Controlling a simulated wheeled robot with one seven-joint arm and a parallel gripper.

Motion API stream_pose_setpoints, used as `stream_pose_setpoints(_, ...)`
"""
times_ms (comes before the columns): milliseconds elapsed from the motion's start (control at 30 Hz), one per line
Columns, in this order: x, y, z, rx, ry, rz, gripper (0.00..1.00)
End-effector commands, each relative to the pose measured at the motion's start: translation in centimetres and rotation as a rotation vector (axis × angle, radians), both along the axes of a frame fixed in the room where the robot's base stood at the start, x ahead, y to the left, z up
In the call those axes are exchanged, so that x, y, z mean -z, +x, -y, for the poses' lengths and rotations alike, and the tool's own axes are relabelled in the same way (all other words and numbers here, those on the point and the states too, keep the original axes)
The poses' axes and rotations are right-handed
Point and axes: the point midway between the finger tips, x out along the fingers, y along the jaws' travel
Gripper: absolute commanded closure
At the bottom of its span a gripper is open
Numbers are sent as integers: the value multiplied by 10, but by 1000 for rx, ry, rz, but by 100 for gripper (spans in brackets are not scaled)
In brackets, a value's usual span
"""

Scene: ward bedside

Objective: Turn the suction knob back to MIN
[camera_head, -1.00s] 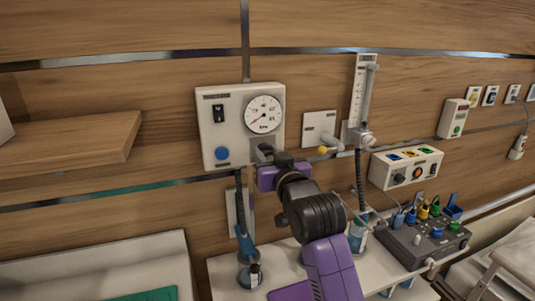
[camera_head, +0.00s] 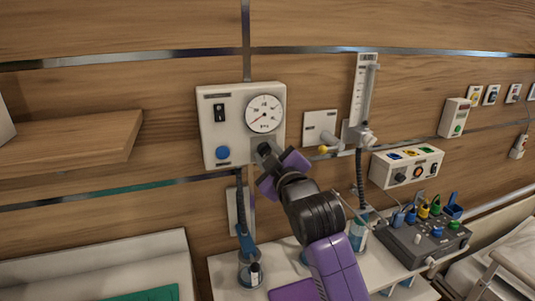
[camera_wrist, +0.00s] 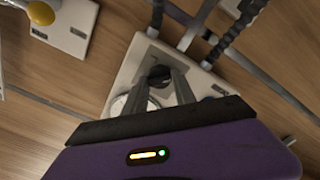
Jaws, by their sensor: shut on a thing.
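The suction unit (camera_head: 215,135) is a pale wall box with a round dial gauge (camera_head: 264,113), a black switch (camera_head: 219,112) and a blue button (camera_head: 222,153). The gauge's red needle points to the lower left. My gripper (camera_head: 266,152) is at the box's lower right corner, and my wrist is rolled at a slant. In the wrist view, my two fingers are shut on the dark suction knob (camera_wrist: 159,74) on the box face (camera_wrist: 135,62). The fingers hide much of the knob, and I cannot read its MIN mark.
A flowmeter (camera_head: 361,100) and a wall plate with a yellow knob (camera_head: 323,149) are close on the right. A small outlet box (camera_head: 405,167) is farther right. Bottles and a caddy (camera_head: 425,240) stand below. A wooden shelf (camera_head: 70,140) is at left.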

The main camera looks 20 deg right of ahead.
Motion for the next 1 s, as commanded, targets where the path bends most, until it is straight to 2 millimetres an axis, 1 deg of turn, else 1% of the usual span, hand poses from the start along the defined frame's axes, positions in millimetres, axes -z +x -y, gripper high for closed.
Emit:
stream_pose_setpoints(233,1,0,0,0,-51,-1,100)
stream_pose_setpoints(667,1,0,0,-1,-57,-2,100)
stream_pose_setpoints(700,1,0,-1,-1,-57,-2,60)
stream_pose_setpoints(767,1,0,-1,-1,-56,-2,48)
stream_pose_setpoints(800,1,0,0,0,-56,-1,47)
stream_pose_setpoints(1000,0,0,0,-1,-56,-1,47)
